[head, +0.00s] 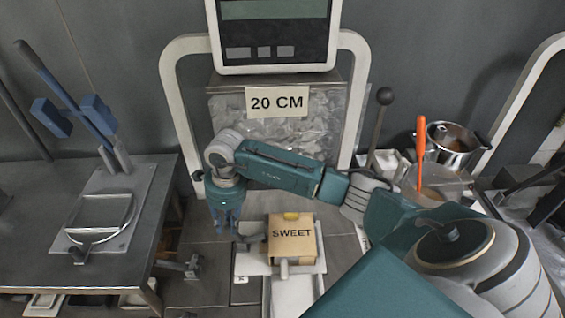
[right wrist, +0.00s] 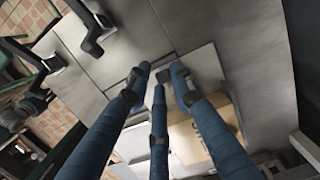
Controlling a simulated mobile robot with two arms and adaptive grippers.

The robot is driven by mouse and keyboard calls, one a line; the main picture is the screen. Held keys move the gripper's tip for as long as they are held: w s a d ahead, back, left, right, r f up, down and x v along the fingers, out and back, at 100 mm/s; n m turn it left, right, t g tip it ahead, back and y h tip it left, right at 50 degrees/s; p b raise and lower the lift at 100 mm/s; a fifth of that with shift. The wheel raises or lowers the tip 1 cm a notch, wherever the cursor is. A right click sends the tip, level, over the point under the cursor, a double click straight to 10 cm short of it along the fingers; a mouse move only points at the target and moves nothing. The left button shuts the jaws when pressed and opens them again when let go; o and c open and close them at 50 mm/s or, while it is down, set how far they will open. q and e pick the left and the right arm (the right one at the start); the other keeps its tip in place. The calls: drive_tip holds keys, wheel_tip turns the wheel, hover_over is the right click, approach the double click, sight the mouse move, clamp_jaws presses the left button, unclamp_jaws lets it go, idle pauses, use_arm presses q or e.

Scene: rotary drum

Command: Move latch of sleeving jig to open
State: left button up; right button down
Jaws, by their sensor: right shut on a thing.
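The sleeving jig (head: 252,262) is a pale flat plate low in the middle of the head view. A cardboard box sleeve marked SWEET (head: 292,240) sits on it, with a bit of yellow at its far edge. My right gripper (head: 228,230) points down at the jig's left side, beside the box. In the right wrist view its blue fingers (right wrist: 160,80) close around a small dark piece, the latch (right wrist: 163,76), at the jig's edge. The fingers partly hide the latch. The box (right wrist: 190,140) lies behind the fingers there. My left gripper is out of view.
A steel table (head: 150,225) at left carries a plate with a blue-handled lever device (head: 90,125). Behind my right arm stands a bin labelled 20 CM (head: 276,101) in a white frame. A steel pot (head: 450,145) and an orange-handled tool (head: 421,140) stand at right.

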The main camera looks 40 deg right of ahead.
drive_tip(key=c, duration=1.8)
unclamp_jaws()
drive_tip(key=shift+w+a, duration=0.25)
drive_tip(key=shift+a, duration=0.05)
drive_tip(key=shift+c, duration=0.2)
drive_tip(key=o, duration=0.4)
drive_tip(key=shift+f, duration=0.1)
drive_tip(key=shift+w+f, duration=0.1)
drive_tip(key=shift+d, duration=0.1)
drive_tip(key=shift+r, duration=0.5)
wheel_tip(320, 180, up, 5)
drive_tip(key=w+a+p, duration=0.2)
drive_tip(key=a, duration=0.1)
